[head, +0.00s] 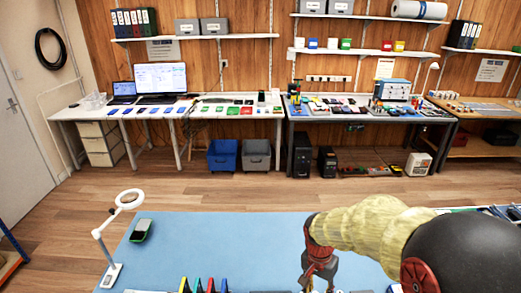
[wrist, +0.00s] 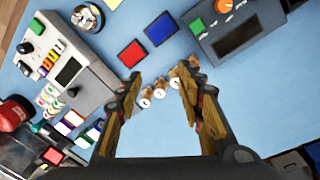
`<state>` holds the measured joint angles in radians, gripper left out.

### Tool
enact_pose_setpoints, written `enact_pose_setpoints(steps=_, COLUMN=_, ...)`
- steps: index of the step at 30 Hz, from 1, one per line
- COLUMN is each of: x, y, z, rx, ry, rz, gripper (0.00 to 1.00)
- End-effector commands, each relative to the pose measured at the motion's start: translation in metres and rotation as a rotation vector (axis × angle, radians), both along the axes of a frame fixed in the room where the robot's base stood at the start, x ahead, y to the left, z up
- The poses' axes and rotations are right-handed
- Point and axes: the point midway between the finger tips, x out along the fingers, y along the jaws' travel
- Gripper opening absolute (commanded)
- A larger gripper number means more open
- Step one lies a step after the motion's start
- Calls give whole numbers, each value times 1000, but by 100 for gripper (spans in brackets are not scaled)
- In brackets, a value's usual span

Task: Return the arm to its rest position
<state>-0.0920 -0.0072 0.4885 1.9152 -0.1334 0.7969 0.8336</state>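My gripper (head: 318,275) hangs over the near blue mat at the lower right of the head view, with my arm reaching in from the right. In the wrist view my gripper (wrist: 158,85) points down, its two fingers spread wide with nothing held between them. Below and between the fingers lies a row of small brown pieces with white round labels (wrist: 159,93). They look apart from the fingers, on the blue mat (wrist: 255,110). The fingertips are hard to make out in the head view.
A red pad (wrist: 132,54) and a blue pad (wrist: 160,29) lie beyond the fingers. Grey devices stand at left (wrist: 68,70) and right (wrist: 240,35). A magnifier lamp (head: 128,198) and a dark phone-like item (head: 141,230) are on the mat's left. The mat's middle is clear.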

Motion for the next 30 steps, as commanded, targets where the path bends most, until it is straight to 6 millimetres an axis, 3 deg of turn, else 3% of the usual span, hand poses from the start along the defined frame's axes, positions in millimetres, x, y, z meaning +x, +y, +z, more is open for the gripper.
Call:
enact_pose_setpoints(steps=6, x=-47, y=-1, z=55, rx=40, ry=-13, rz=331, gripper=38)
enact_pose_setpoints(steps=15, x=-107, y=-4, z=125, rx=47, ry=-129, rz=619, gripper=38)
enact_pose_setpoints(steps=24, x=-155, y=-8, z=179, rx=6, ry=-306, rz=689, gripper=38)
enact_pose_setpoints(steps=30, x=-169, y=-12, z=209, rx=-31, ry=-426, rz=671, gripper=38)
